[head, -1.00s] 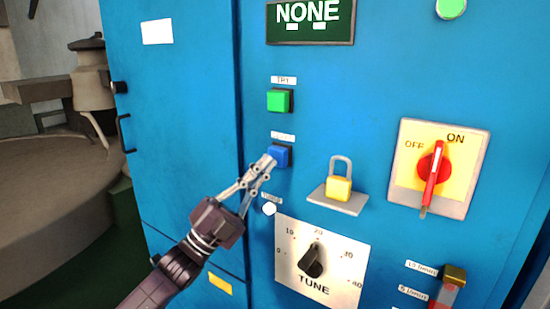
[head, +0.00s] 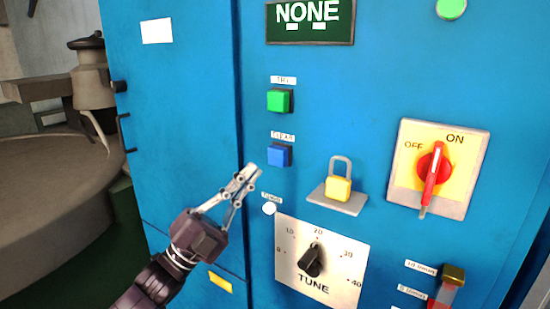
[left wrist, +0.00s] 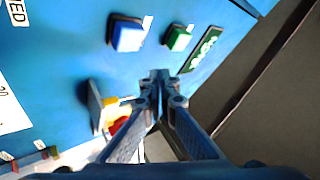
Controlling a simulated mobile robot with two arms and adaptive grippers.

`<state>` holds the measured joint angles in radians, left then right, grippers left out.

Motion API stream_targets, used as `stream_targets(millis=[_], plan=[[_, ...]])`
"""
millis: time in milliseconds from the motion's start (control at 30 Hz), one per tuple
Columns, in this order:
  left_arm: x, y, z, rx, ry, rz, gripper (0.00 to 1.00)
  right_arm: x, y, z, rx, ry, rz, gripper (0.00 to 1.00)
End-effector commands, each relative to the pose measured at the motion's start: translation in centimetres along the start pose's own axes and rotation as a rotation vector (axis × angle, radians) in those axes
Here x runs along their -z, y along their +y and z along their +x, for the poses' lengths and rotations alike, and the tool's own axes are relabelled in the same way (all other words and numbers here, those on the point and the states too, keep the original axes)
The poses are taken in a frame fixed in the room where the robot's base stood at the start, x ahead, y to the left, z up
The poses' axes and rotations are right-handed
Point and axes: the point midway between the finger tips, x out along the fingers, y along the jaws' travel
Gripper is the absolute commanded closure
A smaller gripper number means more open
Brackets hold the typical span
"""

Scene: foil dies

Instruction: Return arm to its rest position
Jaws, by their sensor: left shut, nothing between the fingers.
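My left gripper (head: 248,174) is shut and empty in the head view. Its fingertips are in front of the blue cabinet, below and to the left of the blue button (head: 279,155), apart from it. The blue button has a label reading CLEAR above it. In the left wrist view my shut fingers (left wrist: 158,78) stand in the middle, with the blue button (left wrist: 128,37) beyond them at the upper left. The right gripper is in neither view.
The blue cabinet (head: 185,130) carries a green button (head: 279,101), a sign reading NONE (head: 311,22), a yellow padlock (head: 338,188), a red rotary switch (head: 433,168) and a TUNE dial (head: 312,261). A door handle (head: 126,133) sticks out at the left.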

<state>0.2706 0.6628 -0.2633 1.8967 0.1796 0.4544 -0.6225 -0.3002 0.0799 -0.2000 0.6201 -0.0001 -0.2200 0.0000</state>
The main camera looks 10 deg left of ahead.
Motion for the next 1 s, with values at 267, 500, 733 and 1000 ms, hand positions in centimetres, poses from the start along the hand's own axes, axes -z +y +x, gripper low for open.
stream_targets(millis=[267, 500, 733, 1000], plan=[[0.0, 0.0, 0.0, 0.0, 0.0, 0.0, 1.0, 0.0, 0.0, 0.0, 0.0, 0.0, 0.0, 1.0], [-1.3, 1.1, -0.6, -0.016, -0.036, -0.018, 1.0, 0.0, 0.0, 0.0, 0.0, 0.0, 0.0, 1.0], [-9.8, 9.9, -7.1, -0.136, -0.309, -0.156, 1.0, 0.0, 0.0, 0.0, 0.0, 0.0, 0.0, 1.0], [-17.1, 23.0, -21.6, -0.306, -0.705, -0.363, 1.0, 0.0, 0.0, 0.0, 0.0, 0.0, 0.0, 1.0]])
